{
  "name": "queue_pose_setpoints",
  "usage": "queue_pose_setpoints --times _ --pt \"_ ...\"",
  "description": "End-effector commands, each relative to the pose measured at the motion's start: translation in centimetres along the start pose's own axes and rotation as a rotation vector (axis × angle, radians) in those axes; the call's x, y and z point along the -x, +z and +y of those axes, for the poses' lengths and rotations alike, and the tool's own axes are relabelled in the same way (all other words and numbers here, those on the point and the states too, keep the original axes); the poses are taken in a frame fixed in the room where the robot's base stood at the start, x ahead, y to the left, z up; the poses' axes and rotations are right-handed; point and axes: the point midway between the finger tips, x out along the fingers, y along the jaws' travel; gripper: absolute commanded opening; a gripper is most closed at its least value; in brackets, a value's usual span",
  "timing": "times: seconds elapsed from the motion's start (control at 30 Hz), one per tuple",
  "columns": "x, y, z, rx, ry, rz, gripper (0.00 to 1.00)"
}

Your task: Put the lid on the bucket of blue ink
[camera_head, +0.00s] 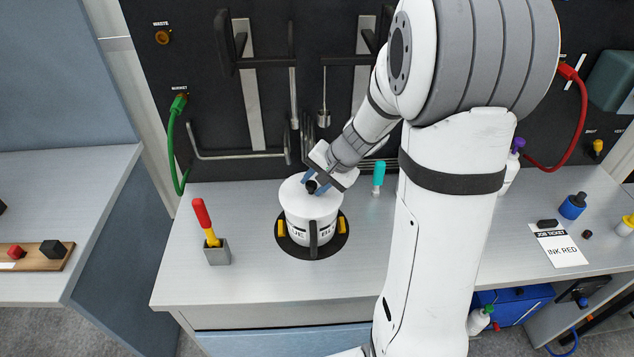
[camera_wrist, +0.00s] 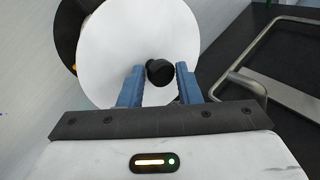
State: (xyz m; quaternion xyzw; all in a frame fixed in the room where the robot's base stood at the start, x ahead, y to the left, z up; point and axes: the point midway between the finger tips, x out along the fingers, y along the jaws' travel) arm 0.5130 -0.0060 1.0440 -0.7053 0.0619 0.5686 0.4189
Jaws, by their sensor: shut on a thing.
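The white bucket (camera_head: 310,228) stands upright on a black round base (camera_head: 333,247) on the bench; part of its printed label, "UE BL", shows beside a dark vertical handle. Whether the lid is fully seated I cannot tell. The ink inside is hidden.
A red-and-yellow tool (camera_head: 203,217) stands in a grey holder left of the bucket. A teal-capped tool (camera_head: 379,174) is behind right. Black panel hooks and bars (camera_head: 240,152) are close behind. A job ticket (camera_head: 558,247) reading "INK RED" lies on the right.

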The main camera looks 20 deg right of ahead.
Motion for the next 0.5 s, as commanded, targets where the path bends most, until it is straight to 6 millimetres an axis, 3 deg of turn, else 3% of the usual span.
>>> queue_pose_setpoints --times 0.27,0.3,0.5 --pt "-0.03 0.02 -0.02 0.001 0.0 0.0 0.14" --pt "-0.04 0.03 -0.02 0.001 0.0 0.0 0.31" --pt "-0.05 0.04 -0.03 0.001 0.0 -0.001 0.48"
